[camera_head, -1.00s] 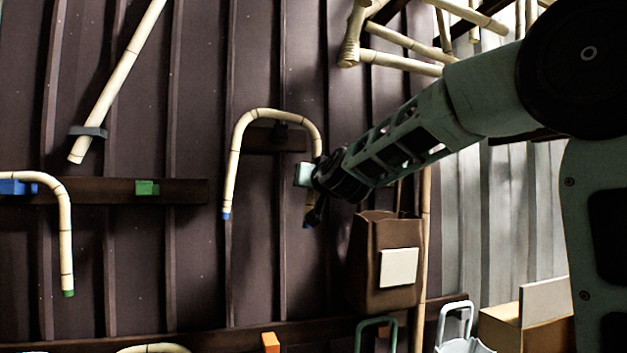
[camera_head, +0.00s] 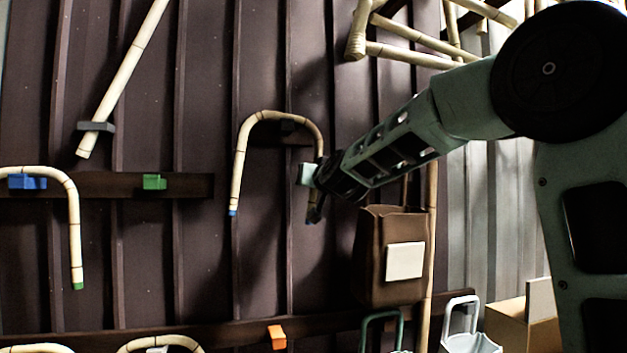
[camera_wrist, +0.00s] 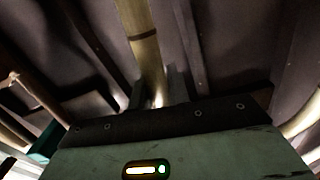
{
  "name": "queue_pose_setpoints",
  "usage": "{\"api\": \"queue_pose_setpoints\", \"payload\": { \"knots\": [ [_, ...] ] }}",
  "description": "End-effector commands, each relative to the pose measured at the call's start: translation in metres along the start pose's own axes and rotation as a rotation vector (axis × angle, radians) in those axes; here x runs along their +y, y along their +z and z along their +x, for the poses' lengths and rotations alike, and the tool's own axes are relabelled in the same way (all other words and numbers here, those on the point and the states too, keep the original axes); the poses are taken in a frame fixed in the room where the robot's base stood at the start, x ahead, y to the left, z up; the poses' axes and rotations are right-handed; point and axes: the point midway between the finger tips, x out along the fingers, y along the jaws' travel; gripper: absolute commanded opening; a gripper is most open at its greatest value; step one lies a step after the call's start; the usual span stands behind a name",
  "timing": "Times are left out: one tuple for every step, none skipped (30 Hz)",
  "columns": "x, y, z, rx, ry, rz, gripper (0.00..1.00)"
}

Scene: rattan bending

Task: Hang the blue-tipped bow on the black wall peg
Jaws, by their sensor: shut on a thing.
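The blue-tipped bow (camera_head: 238,165) is a pale rattan arch, open end down, in front of the dark wall. Its left blue tip (camera_head: 232,213) hangs free. My gripper (camera_head: 313,176) is shut on its right leg, near the lower end. In the wrist view the held leg (camera_wrist: 144,40) runs upward from between the fingers. The black wall peg (camera_head: 288,126) shows just under the top of the arch, right of its middle, on a short dark board. I cannot tell whether the arch touches the peg.
A green-tipped bow (camera_head: 75,230) hangs by a blue peg (camera_head: 27,182) at left. A green peg (camera_head: 154,181) is bare. A brown bag (camera_head: 372,275) hangs close below my gripper. An orange peg (camera_head: 277,337) is lower down, and a rattan frame (camera_head: 400,50) is above.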

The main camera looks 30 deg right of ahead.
Motion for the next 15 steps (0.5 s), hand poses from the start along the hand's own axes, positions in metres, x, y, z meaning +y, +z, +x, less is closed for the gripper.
{"api": "queue_pose_setpoints", "payload": {
  "knots": [
    [0.0, 0.0014, 0.0002, -0.003, 0.0, -0.001, 0.0],
    [0.0, 0.0015, 0.0001, -0.003, 0.0, -0.001, 0.0],
    [0.0, 0.0016, 0.0002, -0.003, 0.0, -0.001, 0.0],
    [0.0, 0.0016, 0.0001, -0.003, 0.0, -0.001, 0.0],
    [0.0, 0.0017, 0.0001, -0.004, 0.0, -0.001, 0.0],
    [0.0, 0.0018, 0.0001, -0.004, 0.0, -0.001, 0.0],
    [0.0, 0.0018, 0.0001, -0.004, 0.0, -0.001, 0.23],
    [0.0, 0.0018, 0.0001, -0.004, 0.0, -0.001, 0.32],
    [0.0, 0.0017, 0.0001, -0.004, 0.0, -0.001, 0.43],
    [0.0, 0.0017, 0.0001, -0.003, 0.0, -0.001, 0.43],
    [0.0, 0.0016, 0.0001, -0.003, 0.0, -0.001, 0.43],
    [0.0, 0.0015, 0.0001, -0.003, 0.0, -0.001, 0.43],
    [0.0, 0.0014, 0.0001, -0.003, 0.0, -0.001, 0.43],
    [-0.0001, 0.0013, 0.0001, -0.003, 0.0, -0.001, 0.43],
    [-0.0001, 0.0012, 0.0, -0.003, 0.0, -0.001, 0.43]
  ]
}}
